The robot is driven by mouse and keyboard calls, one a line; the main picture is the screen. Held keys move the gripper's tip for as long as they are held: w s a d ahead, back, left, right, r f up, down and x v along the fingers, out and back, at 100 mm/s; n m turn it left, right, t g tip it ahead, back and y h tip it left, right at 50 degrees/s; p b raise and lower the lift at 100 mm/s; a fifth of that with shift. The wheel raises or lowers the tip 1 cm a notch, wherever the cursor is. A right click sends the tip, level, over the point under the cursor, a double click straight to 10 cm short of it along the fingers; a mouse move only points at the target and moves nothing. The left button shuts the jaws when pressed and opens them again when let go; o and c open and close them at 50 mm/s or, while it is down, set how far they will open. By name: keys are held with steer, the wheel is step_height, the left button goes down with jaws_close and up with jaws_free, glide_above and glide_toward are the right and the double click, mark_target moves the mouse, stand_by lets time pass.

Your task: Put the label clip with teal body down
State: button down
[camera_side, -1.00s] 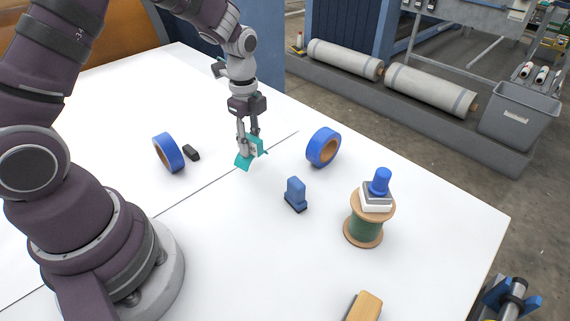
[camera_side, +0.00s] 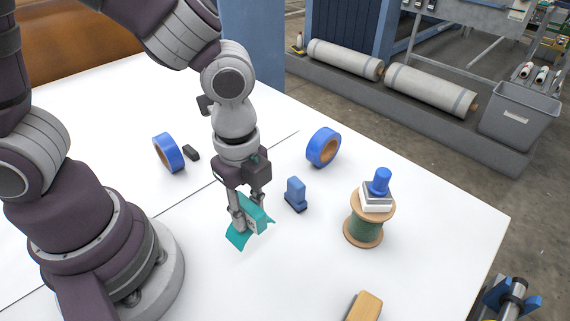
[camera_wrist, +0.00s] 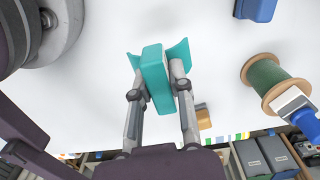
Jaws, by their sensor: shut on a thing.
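The label clip with teal body (camera_side: 255,219) is held between the fingers of my gripper (camera_side: 248,222), which is shut on it. In the side view it hangs over the white table, left of the green spool and in front of the small blue block. Its height above the table is hard to tell. In the wrist view the teal clip (camera_wrist: 156,78) sits between both fingertips (camera_wrist: 160,78), with its flared teal wings showing on either side.
A green spool (camera_side: 362,231) carries a white and grey stack with a blue knob (camera_side: 381,180). A blue block (camera_side: 295,193), two blue tape rolls (camera_side: 323,147) (camera_side: 168,153), a small dark piece (camera_side: 191,152) and a wooden block (camera_side: 364,306) stand around. The white table front-centre is clear.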

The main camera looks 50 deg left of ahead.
steer(key=s+d, duration=0.2)
steer(key=d, duration=0.3)
steer(key=shift+m, duration=0.3)
step_height(320, 180, down, 7)
steer(key=shift+s+d, duration=0.1)
steer(key=shift+f, duration=0.1)
steer(key=c, duration=1)
jaws_free()
step_height(320, 180, up, 12)
steer(key=a+r+n+t, duration=0.2)
steer(key=a+n, duration=0.3)
steer(key=n, duration=0.1)
steer(key=w+a+r+n+t, duration=0.1)
steer(key=a+r+n, duration=0.1)
steer(key=a+n, duration=0.3)
steer(key=w+a+r+n+t, duration=0.1)
steer(key=a+r+n+t, duration=0.1)
steer(key=a+n, duration=0.3)
steer(key=shift+r+n+t, duration=0.3)
steer(key=shift+r+n, duration=0.2)
steer(key=shift+n, duration=0.5)
